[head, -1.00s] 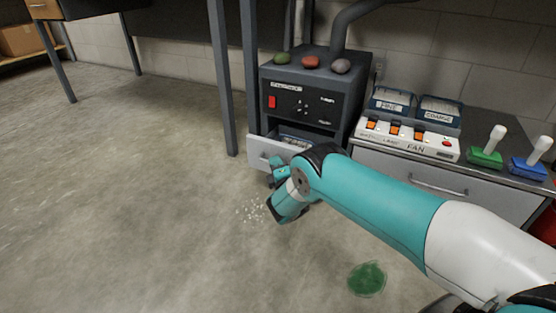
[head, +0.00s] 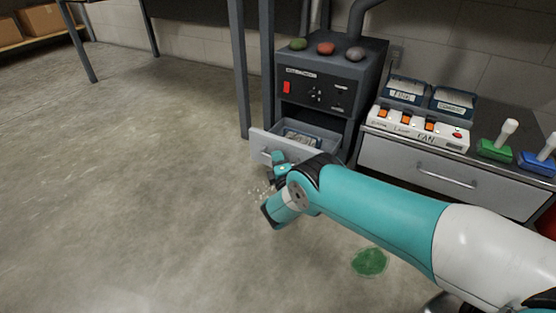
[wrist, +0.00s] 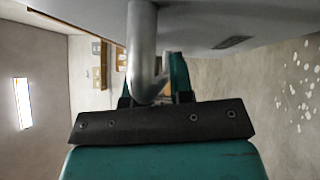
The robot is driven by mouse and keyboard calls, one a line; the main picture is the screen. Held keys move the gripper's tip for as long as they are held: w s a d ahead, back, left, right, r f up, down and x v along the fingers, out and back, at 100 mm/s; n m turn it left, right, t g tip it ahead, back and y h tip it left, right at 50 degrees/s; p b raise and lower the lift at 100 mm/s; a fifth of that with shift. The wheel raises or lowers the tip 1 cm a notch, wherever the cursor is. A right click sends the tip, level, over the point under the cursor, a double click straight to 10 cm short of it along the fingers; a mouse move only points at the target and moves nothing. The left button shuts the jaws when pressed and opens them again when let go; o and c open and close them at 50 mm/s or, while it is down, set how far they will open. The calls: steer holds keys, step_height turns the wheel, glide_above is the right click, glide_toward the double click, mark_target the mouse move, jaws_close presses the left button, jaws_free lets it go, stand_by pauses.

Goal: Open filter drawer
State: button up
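The filter drawer (head: 262,143) is the light grey drawer low in the dark cabinet (head: 325,90). It stands pulled out, and a filter (head: 300,139) shows inside it. My gripper (head: 277,160) is at the front of the drawer, partly hidden by my own wrist in the head view. In the wrist view the metal bar handle (wrist: 142,45) runs down between the fingers of my gripper (wrist: 158,85), which appear closed around it. The drawer front (wrist: 210,20) fills the top of that view.
The fan unit (head: 417,128) and filter boxes marked fine and coarse stand on a counter to the right, above another drawer (head: 445,178). Green (head: 495,150) and blue brushes stand there too. A green patch (head: 369,262) and pale specks lie on the floor. Open floor lies left.

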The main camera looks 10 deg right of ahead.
steer(key=shift+o, duration=1.2)
steer(key=shift+a, duration=0.1)
steer(key=s+d+f+p, duration=0.1)
steer(key=s+f+p, duration=0.1)
steer(key=s+p, duration=1.2)
steer(key=shift+s+d+f+p, duration=0.2)
steer(key=shift+s+p, duration=0.15)
steer(key=shift+s, duration=1.25)
